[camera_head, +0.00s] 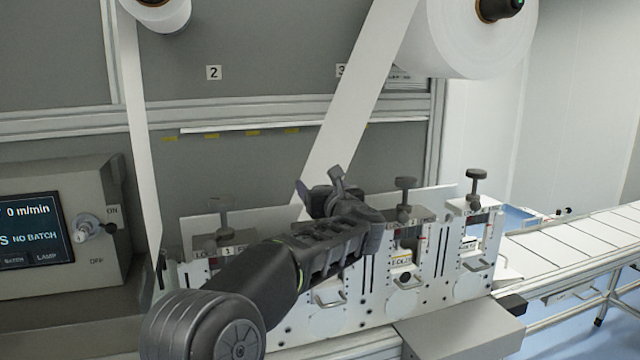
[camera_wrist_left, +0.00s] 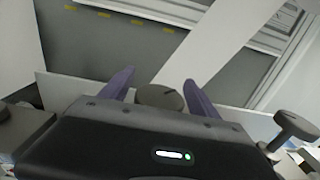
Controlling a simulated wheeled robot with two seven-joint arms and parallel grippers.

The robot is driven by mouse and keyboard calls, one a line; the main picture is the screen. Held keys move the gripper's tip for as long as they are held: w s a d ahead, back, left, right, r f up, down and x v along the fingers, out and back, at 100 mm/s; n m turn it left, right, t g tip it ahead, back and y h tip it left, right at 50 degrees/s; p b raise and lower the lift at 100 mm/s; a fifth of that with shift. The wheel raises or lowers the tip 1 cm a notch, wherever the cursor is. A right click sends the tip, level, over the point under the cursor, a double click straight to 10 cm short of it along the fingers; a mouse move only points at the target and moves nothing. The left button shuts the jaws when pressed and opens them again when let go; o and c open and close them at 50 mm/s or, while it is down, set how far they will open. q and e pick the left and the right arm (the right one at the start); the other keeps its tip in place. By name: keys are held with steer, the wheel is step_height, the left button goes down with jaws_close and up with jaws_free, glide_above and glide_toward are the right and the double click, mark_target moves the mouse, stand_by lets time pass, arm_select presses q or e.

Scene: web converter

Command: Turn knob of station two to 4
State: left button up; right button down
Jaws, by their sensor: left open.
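My left gripper (camera_head: 320,182) reaches in from the left over the row of stations in the head view and covers most of station two. In the left wrist view its two purple fingers (camera_wrist_left: 158,80) are open, one on each side of a round dark grey knob (camera_wrist_left: 158,97). Judging by its place in the row, this is station two's knob. Whether the fingers touch it I cannot tell. The knob's dial and its number are hidden. My right gripper is not in view.
Station one's knob (camera_head: 220,211) stands to the left, and two other knobs, the nearer one (camera_head: 405,190) and the far one (camera_head: 476,180), to the right. White web strips (camera_head: 350,100) run down behind. A control box (camera_head: 60,220) is at left, a conveyor (camera_head: 575,245) at right.

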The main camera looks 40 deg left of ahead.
arm_select(q)
steer(key=shift+c, duration=0.2)
steer(key=c, duration=1.3)
steer(key=t+b, duration=0.1)
steer(key=b, duration=0.1)
steer(key=m+t+h+b, duration=0.1)
steer(key=b, duration=0.1)
steer(key=shift+f+m+h, duration=0.3)
steer(key=shift+f, duration=0.1)
steer(key=shift+w+d+r+m+t+h+b, duration=0.2)
steer(key=shift+r+m+t+h+b, duration=0.1)
steer(key=shift+m+t+h+b, duration=0.25)
steer(key=shift+r, duration=0.1)
steer(key=o, duration=1.3)
steer(key=shift+o, duration=0.2)
steer(key=shift+d, duration=0.1)
